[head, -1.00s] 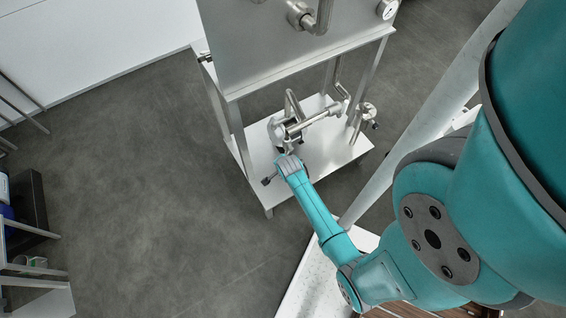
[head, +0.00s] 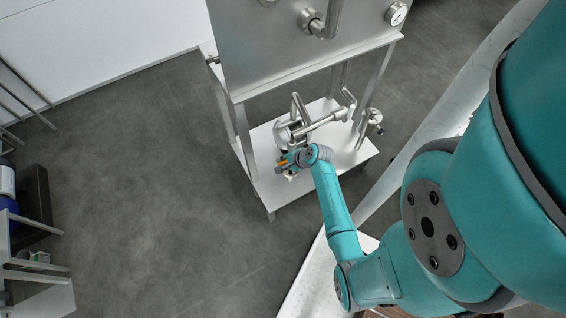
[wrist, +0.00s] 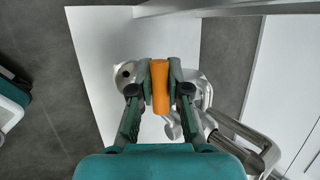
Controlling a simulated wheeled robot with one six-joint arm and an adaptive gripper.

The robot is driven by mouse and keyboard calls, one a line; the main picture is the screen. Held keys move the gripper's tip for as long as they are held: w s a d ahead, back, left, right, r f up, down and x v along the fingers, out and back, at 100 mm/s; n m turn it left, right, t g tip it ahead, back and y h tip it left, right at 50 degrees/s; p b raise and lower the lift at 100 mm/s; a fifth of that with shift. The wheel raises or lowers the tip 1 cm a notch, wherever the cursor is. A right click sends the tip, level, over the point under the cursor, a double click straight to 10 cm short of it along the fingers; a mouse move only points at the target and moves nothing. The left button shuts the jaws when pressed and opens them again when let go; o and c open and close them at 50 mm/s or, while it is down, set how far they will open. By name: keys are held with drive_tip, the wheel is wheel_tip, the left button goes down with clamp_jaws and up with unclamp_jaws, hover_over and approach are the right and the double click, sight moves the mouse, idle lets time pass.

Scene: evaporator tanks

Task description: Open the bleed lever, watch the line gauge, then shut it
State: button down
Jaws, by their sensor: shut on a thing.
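An orange lever handle (wrist: 160,92) stands between the two fingers of my gripper (wrist: 160,72) in the wrist view, and the fingers are shut on it. In the head view the orange of the handle (head: 282,162) shows as a small patch beside my gripper (head: 284,165), at the steel pipework under the tank. The lever's pivot is hidden, so its angle to the pipe cannot be told. A round white dial gauge (head: 396,14) sits on the tank's front, upper right in the head view; its reading is too small to tell.
The steel tank (head: 300,50) stands on a frame above a pale lower shelf (head: 262,150). Bent steel pipes (head: 325,122) and a valve fitting (head: 374,118) are close to my gripper's right. Open grey floor (head: 140,170) lies to the left.

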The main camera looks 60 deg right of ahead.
drive_tip(key=shift+r, duration=0.1)
drive_tip(key=c, duration=1.4)
unclamp_jaws()
drive_tip(key=v, duration=1.2)
drive_tip(key=shift+d, duration=0.1)
